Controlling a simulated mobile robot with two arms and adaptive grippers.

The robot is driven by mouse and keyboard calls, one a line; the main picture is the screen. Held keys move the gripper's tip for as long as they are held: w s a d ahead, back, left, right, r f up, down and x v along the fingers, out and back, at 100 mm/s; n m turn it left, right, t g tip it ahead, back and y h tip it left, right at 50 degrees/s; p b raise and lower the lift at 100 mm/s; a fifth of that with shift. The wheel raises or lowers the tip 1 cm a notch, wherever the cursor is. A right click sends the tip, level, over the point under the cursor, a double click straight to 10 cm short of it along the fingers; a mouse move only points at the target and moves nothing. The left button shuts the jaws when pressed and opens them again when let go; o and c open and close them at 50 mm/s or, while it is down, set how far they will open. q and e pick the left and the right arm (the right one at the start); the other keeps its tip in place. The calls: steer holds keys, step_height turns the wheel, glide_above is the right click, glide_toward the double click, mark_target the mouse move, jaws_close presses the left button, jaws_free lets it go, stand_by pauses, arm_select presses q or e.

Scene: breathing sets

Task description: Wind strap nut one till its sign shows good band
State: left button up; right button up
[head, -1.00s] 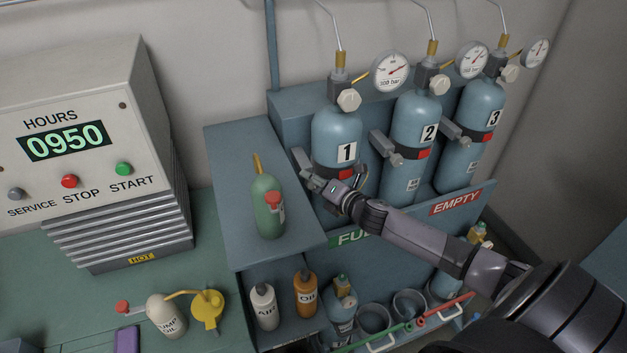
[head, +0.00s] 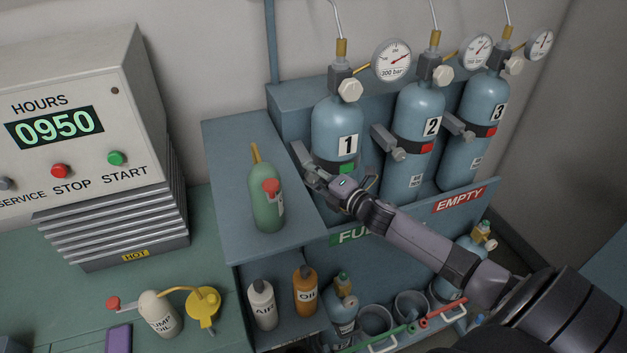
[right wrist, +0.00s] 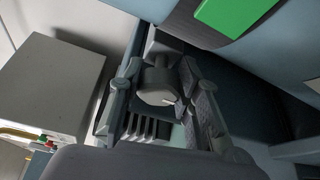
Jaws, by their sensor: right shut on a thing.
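Cylinder one (head: 337,122) is a blue bottle marked 1, upright in the rack. Its strap sign (head: 347,168) shows green in the head view. The green sign (right wrist: 235,12) also shows large at the top of the right wrist view. My right gripper (head: 316,178) is at the strap's left end, shut on strap nut one. The grey nut (right wrist: 158,86) sits between my right fingers (right wrist: 160,95) in the right wrist view; in the head view my gripper mostly hides it. My left gripper is not in view.
Cylinders two (head: 415,120) and three (head: 483,110) stand to the right with red strap signs. A green bottle (head: 267,200) stands on the shelf left of my gripper. AIR (head: 262,303) and OIL (head: 305,290) bottles stand below. My right forearm crosses before the rack.

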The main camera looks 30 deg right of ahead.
steer(key=o, duration=0.9)
steer(key=s+d+r, duration=0.1)
steer(key=s+d, duration=0.1)
steer(key=s, duration=1)
steer(key=shift+w, duration=0.1)
